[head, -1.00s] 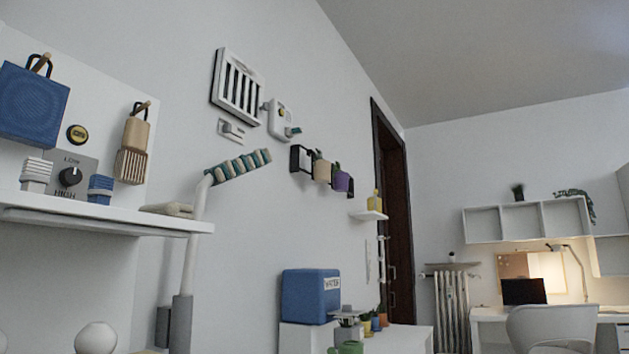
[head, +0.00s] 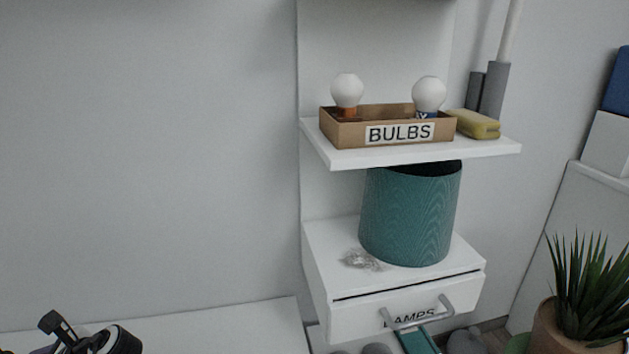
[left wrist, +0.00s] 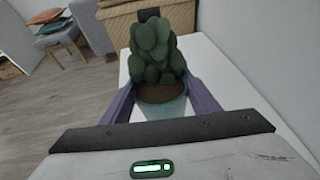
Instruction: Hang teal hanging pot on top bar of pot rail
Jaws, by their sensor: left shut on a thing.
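The teal hanging pot (left wrist: 163,107) shows in the left wrist view. It has brown soil and a dark green plant with rounded, clustered leaves. My left gripper (left wrist: 160,98) is shut on the pot, with a purple finger along each side of it. The pot stands upright in the picture, above or in front of a white surface; I cannot tell whether it touches it. Its hanging hook cannot be made out. The pot rail is in neither view now. My right gripper is not in view.
In the head view, a white shelf (head: 340,159) holds a BULBS box (head: 345,134) and a yellow sponge (head: 478,124). A teal bin (head: 408,215) stands on a drawer unit (head: 318,262) below. A spiky plant (head: 582,290) is at right. In the wrist view, a wicker box (left wrist: 113,32) stands behind.

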